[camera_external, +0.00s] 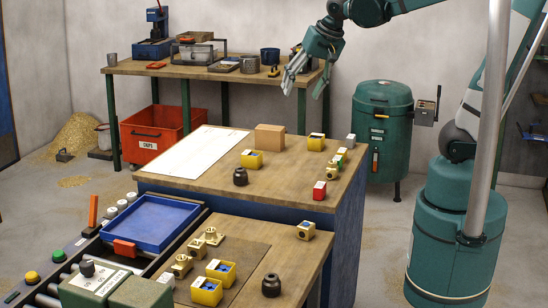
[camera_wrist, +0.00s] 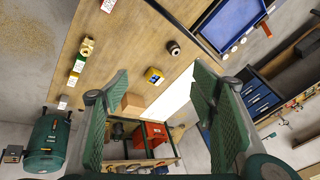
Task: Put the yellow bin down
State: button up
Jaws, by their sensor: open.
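My gripper (camera_external: 304,90) is open and empty, raised above the far side of the wooden worktable (camera_external: 210,190). One small yellow bin (camera_external: 251,159) with blue contents sits upright on that table, between a black knob-like part and a cardboard box; in the wrist view this bin (camera_wrist: 154,76) shows between the fingers, well below them. A second yellow bin (camera_external: 316,143) stands nearer the table's far right edge; I cannot make it out in the wrist view. Two more yellow bins, (camera_external: 206,291) and (camera_external: 222,272), stand on the lower front bench. No bin touches my gripper.
The cardboard box (camera_external: 269,138) and black part (camera_external: 240,176) stand near the first bin. A white sheet (camera_external: 195,150) lies at left. Small blocks, including a red one (camera_external: 319,190), line the right. A blue tray (camera_external: 150,222) sits on the roller conveyor. The table's middle right is clear.

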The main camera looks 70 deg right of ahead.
jog(key=s+a+f+n+t+y, duration=0.1)
jog(key=s+a+f+n+t, duration=0.1)
jog(key=s+a+n, duration=0.8)
jog(key=shift+s+a+n, duration=0.15)
jog(key=shift+a+n, duration=0.25)
jog(key=shift+a, duration=0.65)
jog(key=shift+o, duration=0.5)
